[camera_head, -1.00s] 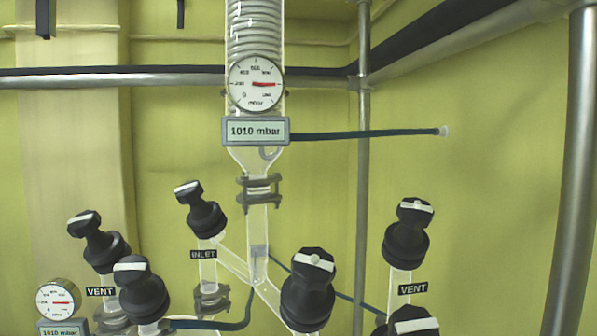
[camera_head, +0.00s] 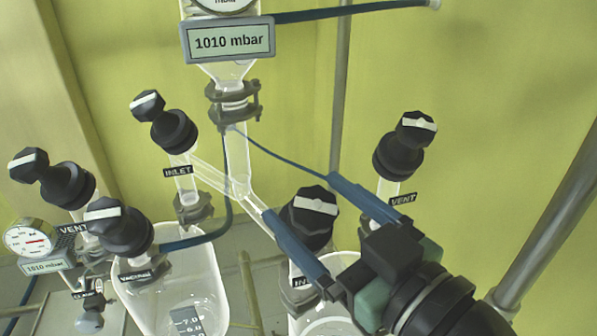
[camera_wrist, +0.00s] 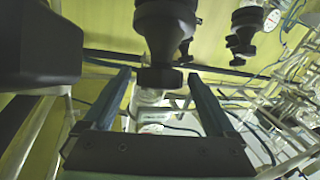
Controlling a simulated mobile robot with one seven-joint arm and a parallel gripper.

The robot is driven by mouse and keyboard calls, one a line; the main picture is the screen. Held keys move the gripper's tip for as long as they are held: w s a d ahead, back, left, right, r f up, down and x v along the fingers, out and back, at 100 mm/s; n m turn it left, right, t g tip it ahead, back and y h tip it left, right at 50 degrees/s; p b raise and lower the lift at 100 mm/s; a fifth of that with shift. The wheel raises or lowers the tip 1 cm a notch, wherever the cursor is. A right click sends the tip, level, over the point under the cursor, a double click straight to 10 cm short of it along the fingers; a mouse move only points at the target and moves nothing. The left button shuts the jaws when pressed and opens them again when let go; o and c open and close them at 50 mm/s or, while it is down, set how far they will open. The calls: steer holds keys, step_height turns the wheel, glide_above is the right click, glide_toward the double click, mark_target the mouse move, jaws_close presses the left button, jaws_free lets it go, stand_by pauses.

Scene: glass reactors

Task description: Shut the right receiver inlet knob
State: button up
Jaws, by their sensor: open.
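The right receiver inlet knob (camera_head: 313,212) is a black faceted cap with a white bar on a black collar, and its bar lies nearly level in the head view. Its label is partly hidden behind a finger. My gripper (camera_head: 297,196) reaches in from the lower right, open, with one blue finger on each side of this knob. I cannot tell whether either finger touches it. In the wrist view a dark knob (camera_wrist: 162,76) lies between the open blue fingers of my gripper (camera_wrist: 158,75).
The right vent knob (camera_head: 402,146) stands close behind the far finger. The left inlet knob (camera_head: 166,124), vacuum knob (camera_head: 119,228) and left vent knob (camera_head: 52,180) stand to the left. Glass tubing (camera_head: 238,165) runs close to the near fingertip. A metal post (camera_head: 555,220) stands at right.

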mark_target(299, 194)
steer(key=shift+p+x, duration=0.35)
steer(key=shift+x, duration=0.6)
steer(key=shift+w+a, duration=0.35)
steer(key=shift+w, duration=0.15)
steer(key=shift+c, duration=0.2)
steer(key=shift+s+d, duration=0.1)
steer(key=shift+c, duration=1.1)
steer(key=c, duration=1.1)
steer(key=shift+m+t+h, duration=0.4)
steer(key=shift+h, duration=0.1)
